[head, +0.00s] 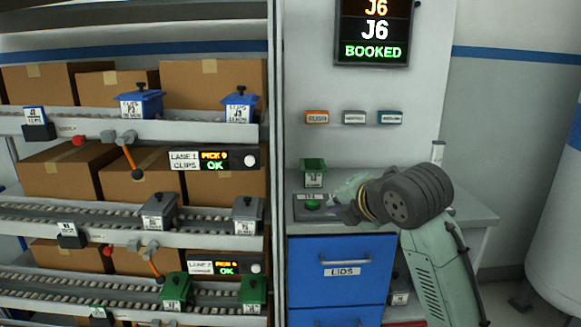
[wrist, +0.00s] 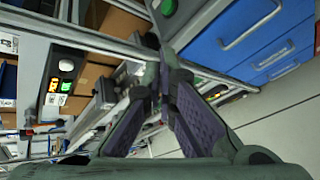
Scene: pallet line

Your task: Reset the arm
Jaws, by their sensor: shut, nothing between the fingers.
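My arm (head: 435,265) reaches up in front of the grey counter beside the shelves in the head view. My gripper (wrist: 165,80) shows in the wrist view with its two purple-padded fingers shut at the tips and nothing between them. In the head view the gripper is partly hidden behind my dark wrist joint. It points left, near a green button (head: 312,204) on a grey plate and a small green bin (head: 313,173). I cannot tell from these views whether it touches the counter. The green button also shows near the top of the wrist view (wrist: 168,7).
A flow rack (head: 120,130) with cardboard boxes and small blue, grey and green bins stands at left. Blue drawers (head: 341,268) labelled LIDS sit under the counter. A sign (head: 374,32) reads J6 BOOKED. A white cylinder (head: 555,220) stands at right.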

